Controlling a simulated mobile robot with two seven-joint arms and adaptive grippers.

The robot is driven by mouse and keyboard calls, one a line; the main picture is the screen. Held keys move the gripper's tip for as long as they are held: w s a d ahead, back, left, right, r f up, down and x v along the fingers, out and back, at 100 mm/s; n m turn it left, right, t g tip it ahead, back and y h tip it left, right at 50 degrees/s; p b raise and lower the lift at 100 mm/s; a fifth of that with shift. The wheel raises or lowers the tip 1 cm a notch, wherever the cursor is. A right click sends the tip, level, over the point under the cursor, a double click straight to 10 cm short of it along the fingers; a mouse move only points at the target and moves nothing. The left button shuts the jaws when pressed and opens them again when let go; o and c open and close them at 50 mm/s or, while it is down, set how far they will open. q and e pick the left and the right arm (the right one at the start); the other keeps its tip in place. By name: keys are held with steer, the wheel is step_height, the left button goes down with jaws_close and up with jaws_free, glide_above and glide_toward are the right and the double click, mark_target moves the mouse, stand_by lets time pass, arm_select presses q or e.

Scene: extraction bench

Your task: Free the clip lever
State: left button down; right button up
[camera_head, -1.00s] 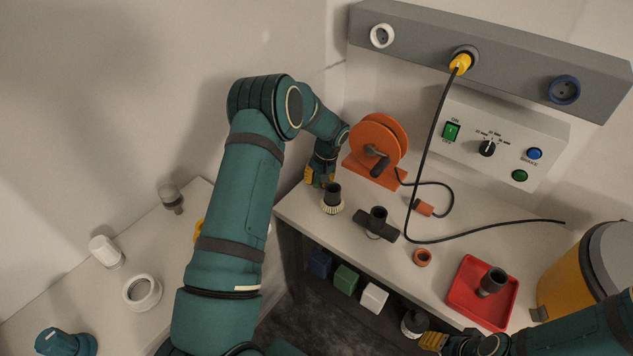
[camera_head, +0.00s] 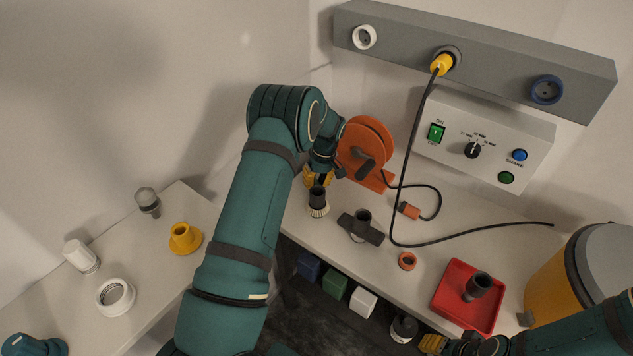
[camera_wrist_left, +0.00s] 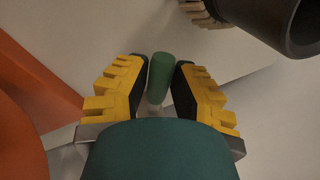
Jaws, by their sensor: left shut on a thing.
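My left gripper (camera_head: 317,179) is at the back left of the bench, behind the round brush (camera_head: 317,203) and left of the orange reel (camera_head: 365,146). In the left wrist view its yellow-and-black fingers (camera_wrist_left: 160,78) are shut on a small green cylindrical piece (camera_wrist_left: 161,72). I cannot tell whether this piece is the clip lever; it is hidden in the head view. The brush's dark tube and pale bristles show at the wrist view's top right, apart from the fingers. My right gripper (camera_head: 433,343) is low at the front edge; its jaws are unclear.
A dark floor nozzle (camera_head: 372,236), an orange ring (camera_head: 407,261) and a red tray (camera_head: 449,309) with a dark tube (camera_head: 478,286) lie on the bench. A black cable (camera_head: 404,170) runs from the yellow plug (camera_head: 442,64) across it. A yellow bin (camera_head: 553,283) stands right.

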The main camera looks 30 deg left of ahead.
arm_select(q)
steer(key=shift+d+f, duration=0.15)
steer(key=c, duration=0.8)
jaws_free()
steer(key=shift+o, duration=0.2)
step_height(320, 180, up, 12)
steer(key=w+d, duration=0.1)
steer(key=w, duration=0.1)
steer(key=shift+d, duration=0.1)
